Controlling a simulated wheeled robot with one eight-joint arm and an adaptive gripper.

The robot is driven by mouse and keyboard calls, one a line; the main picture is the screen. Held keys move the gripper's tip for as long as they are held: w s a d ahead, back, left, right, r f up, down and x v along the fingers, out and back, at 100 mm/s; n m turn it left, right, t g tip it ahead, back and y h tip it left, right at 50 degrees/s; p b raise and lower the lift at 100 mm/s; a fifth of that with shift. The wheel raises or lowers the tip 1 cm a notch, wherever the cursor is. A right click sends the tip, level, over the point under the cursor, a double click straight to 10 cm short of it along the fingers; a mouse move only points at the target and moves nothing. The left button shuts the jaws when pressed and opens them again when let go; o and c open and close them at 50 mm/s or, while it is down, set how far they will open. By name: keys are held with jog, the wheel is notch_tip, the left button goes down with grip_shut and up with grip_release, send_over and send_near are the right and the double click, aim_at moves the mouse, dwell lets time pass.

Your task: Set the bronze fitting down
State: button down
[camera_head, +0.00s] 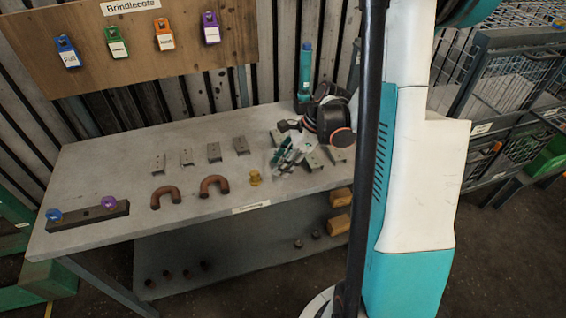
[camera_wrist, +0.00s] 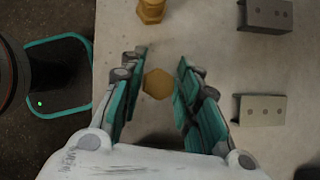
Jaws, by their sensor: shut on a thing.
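A bronze fitting with a hexagonal end (camera_wrist: 158,83) sits between the fingertips of my gripper (camera_wrist: 160,80) in the wrist view. My gripper is shut on it, over the pale worktop (camera_wrist: 215,50). Whether the fitting touches the worktop cannot be told. In the head view my gripper (camera_head: 283,158) is low over the right part of the bench (camera_head: 120,160), and the held fitting is not clear there. A second brass-coloured fitting (camera_head: 255,177) stands on the bench just left of my gripper; it also shows at the top of the wrist view (camera_wrist: 151,10).
Several grey metal brackets (camera_head: 214,152) stand in a row along the bench. Two rusty U-shaped pipes (camera_head: 215,185) and a dark bar with blue and purple knobs (camera_head: 88,216) lie to the left. A teal bottle (camera_head: 305,75) stands behind. The bench's front edge is close.

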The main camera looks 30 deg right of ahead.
jog(key=c, duration=1.2)
grip_release()
jog(key=shift+f, duration=0.1)
jog(key=shift+r, duration=0.2)
jog(key=p+v, duration=0.3)
jog(key=v, duration=0.9)
jog(key=shift+p, duration=0.4)
